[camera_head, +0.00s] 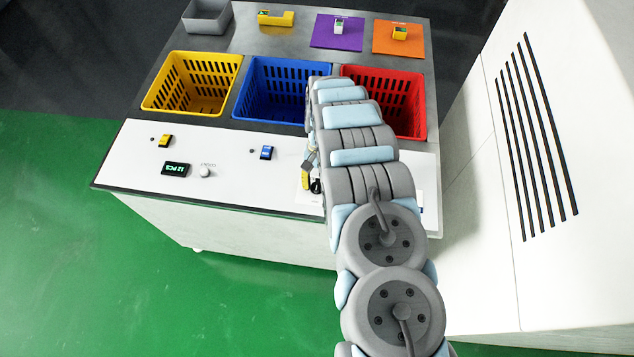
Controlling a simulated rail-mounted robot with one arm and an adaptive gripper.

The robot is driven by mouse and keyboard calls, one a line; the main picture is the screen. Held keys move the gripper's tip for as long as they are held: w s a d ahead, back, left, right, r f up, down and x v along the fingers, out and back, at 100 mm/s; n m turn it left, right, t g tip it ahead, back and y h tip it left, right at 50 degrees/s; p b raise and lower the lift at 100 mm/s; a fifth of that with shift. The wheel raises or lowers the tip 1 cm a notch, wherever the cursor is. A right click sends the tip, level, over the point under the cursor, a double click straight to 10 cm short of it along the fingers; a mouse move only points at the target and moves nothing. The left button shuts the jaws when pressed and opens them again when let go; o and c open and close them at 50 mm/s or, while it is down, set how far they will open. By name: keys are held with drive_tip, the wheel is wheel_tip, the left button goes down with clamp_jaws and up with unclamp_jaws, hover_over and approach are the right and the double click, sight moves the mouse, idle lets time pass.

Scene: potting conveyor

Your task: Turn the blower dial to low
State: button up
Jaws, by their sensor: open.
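The arm reaches over the white control panel and hides much of its right side. My gripper (307,178) shows only in part at the arm's left edge, low over the panel; a yellow-and-black piece of it is visible. It is open, and nothing is seen in it. A small black round part (316,186), perhaps the blower dial, shows on a white plate close beside the gripper. Its marks and setting cannot be read, and I cannot tell whether the gripper touches it. A small white knob (205,172) stands farther left on the panel.
A green-lit display (175,169), a yellow switch (165,140) and a blue switch (267,152) are on the panel (230,195). Yellow (178,112), blue (240,118) and red (418,128) baskets stand behind. A tall white cabinet (470,140) stands at right.

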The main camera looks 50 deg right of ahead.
drive_tip(key=shift+c, duration=0.2)
clamp_jaws()
idle(0.3)
drive_tip(key=n+g+h, duration=0.1)
drive_tip(key=n, duration=0.3)
drive_tip(key=shift+w, duration=0.1)
drive_tip(key=n+h, duration=0.1)
drive_tip(key=n, duration=0.1)
drive_tip(key=n+h, duration=0.1)
drive_tip(key=n, duration=0.2)
drive_tip(key=shift+g+p, duration=0.3)
drive_tip(key=n+h, duration=0.2)
drive_tip(key=n, duration=0.2)
drive_tip(key=shift+n, duration=0.3)
drive_tip(key=shift+n+t+h+p, duration=0.4)
drive_tip(key=shift+n+h, duration=0.3)
drive_tip(key=shift+n, duration=1.5)
